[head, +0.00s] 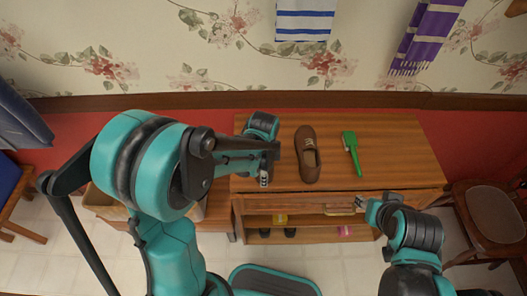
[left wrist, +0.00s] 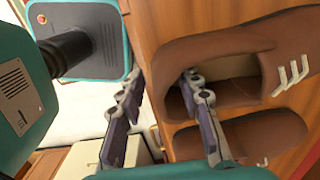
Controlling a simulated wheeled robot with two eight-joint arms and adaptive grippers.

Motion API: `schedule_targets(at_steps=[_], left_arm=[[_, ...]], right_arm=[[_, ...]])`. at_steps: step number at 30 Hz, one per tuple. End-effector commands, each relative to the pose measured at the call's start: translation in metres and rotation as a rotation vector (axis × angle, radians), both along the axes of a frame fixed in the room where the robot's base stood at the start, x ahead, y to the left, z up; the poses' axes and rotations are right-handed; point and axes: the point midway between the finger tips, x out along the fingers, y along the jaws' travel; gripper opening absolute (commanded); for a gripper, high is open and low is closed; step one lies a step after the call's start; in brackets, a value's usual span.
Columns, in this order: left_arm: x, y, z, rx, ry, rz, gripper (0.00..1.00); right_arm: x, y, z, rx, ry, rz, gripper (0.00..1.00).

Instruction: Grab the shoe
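A brown shoe (head: 306,150) with pale laces lies on top of the wooden cabinet (head: 395,150), its toe toward the wall. My left gripper (head: 264,172) is just left of it. In the left wrist view the shoe (left wrist: 215,45) is large and close. My left gripper (left wrist: 165,115) is open there: one finger overlaps the shoe's opening, the other is outside its side. Contact cannot be told.
A green brush (head: 351,152) lies right of the shoe. The cabinet's open shelf below holds a yellow item (head: 280,219) and a pink item (head: 344,230). A brown chair (head: 488,215) stands at the right. The cabinet top right of the brush is clear.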

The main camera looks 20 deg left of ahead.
Motion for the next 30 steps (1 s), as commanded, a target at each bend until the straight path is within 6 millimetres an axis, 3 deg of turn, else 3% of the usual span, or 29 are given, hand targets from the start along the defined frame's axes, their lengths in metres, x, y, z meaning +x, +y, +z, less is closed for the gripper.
schedule_targets(at_steps=[5,9,23,30], left_arm=[[0.0,0.0,0.001,0.0,0.0,0.001,0.32],[0.0,0.0,0.002,0.0,0.0,0.001,0.0],[0.0,0.0,0.007,0.0,-0.001,0.001,0.0],[0.0,0.0,0.041,0.0,-0.001,0.001,0.0]], right_arm=[[0.0,0.0,0.002,0.0,0.0,0.0,0.4],[0.0,0.0,0.002,0.0,0.0,0.0,0.4],[0.0,0.0,0.004,0.0,0.0,0.0,0.4],[0.0,0.0,0.022,0.0,0.0,0.0,0.4]])
